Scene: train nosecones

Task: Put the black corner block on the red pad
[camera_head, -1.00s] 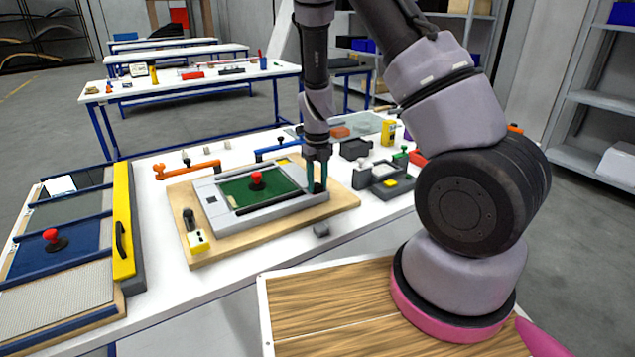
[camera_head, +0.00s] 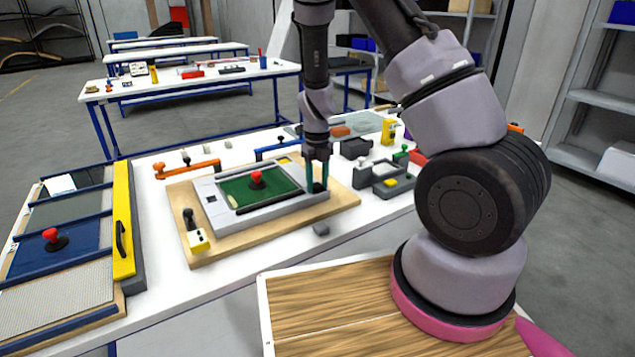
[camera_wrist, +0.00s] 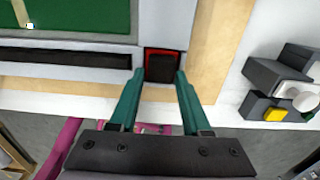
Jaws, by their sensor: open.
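The black corner block (camera_wrist: 161,68) sits in a square recess at the corner of the grey frame. The red pad (camera_wrist: 147,55) shows as a thin red border along its far and side edges, so the block covers most of it. My gripper (camera_wrist: 160,76) is open, with one teal finger on each side of the block's near end. I cannot tell whether the fingers touch it. In the head view my gripper (camera_head: 317,180) points down at the frame's right corner, and the block (camera_head: 317,188) is partly hidden between the fingers.
The grey frame (camera_head: 222,212) holds a green panel (camera_head: 240,192) with a red knob (camera_head: 257,178) and lies on a wooden board (camera_head: 345,200). A small grey block (camera_head: 321,229) lies in front. A dark fixture with a yellow button (camera_wrist: 275,114) stands to the right.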

